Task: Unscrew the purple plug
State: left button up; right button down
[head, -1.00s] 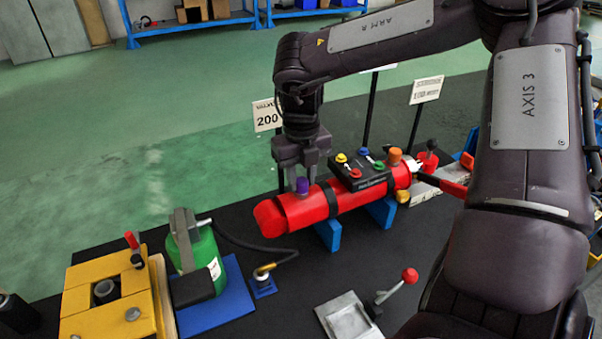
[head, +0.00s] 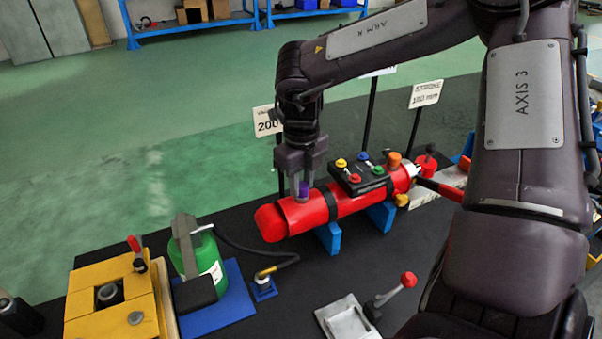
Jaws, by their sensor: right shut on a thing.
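The purple plug (head: 303,189) stands upright on top of the red cylinder (head: 345,206), near its left end. My right gripper (head: 304,191) points straight down over the plug, with its fingers on either side of it, and is shut on it. The fingers partly hide the plug. The cylinder lies on blue supports (head: 329,238) and carries a black box (head: 360,179) with several coloured knobs. An orange plug (head: 394,158) stands farther right on the cylinder. My left gripper is not in view.
A green canister (head: 199,262) on a blue plate and a yellow block fixture (head: 115,312) stand at the left. A grey plate with a red-knobbed lever (head: 408,279) is in front. Sign posts, one with a white sign (head: 426,94), rise behind the cylinder.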

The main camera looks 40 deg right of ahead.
jog(key=shift+r+n, duration=0.1)
jog(key=shift+n, duration=0.6)
jog(key=shift+r+n, duration=0.1)
jog(key=shift+n, duration=0.4)
jog(key=n+p, duration=0.1)
jog(key=n, duration=0.1)
jog(key=shift+n, duration=1.1)
